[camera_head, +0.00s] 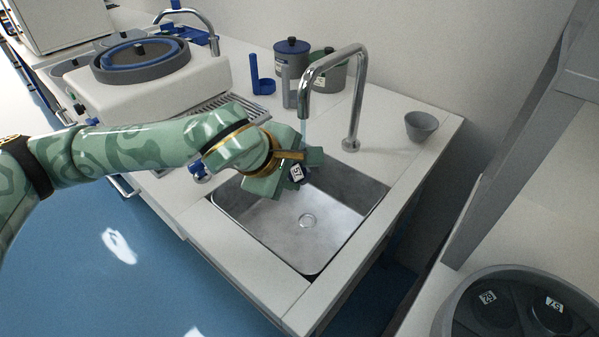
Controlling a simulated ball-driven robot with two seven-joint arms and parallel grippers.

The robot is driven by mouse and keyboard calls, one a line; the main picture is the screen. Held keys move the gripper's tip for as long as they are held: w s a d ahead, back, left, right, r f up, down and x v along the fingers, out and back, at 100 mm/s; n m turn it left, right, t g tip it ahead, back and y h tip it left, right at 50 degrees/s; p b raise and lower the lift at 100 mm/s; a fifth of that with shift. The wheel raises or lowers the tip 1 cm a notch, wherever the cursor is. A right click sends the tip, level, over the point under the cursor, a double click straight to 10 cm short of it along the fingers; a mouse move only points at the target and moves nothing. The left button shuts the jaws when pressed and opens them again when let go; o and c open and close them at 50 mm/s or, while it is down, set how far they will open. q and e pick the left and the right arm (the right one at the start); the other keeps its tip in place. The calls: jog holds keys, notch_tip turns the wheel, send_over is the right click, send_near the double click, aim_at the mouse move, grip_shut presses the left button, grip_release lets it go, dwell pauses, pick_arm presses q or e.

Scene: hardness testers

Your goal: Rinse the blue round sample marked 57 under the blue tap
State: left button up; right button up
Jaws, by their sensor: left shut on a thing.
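My left gripper (302,166) is shut on a small dark blue sample (306,176) with a white label; the label is tilted and seems to read 57. Most of the sample is hidden by the jaws. The gripper is over the upper part of the steel sink (330,225), below the spout of a chrome tap (358,95). A thin pale-blue streak, like water, hangs from the spout toward the gripper; whether it meets the sample I cannot tell. A blue knob (198,168) shows at the counter's front left. My right gripper is not in view.
A grey bowl (421,126) stands right of the tap. Lidded pots (292,58) and a blue holder (262,84) stand behind. A grinding machine (145,65) is at left. A round grey holder (450,318) with dark, labelled pieces is at lower right. The sink's lower part is clear.

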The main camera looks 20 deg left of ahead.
pick_arm(q)
jog(key=shift+s, duration=0.1)
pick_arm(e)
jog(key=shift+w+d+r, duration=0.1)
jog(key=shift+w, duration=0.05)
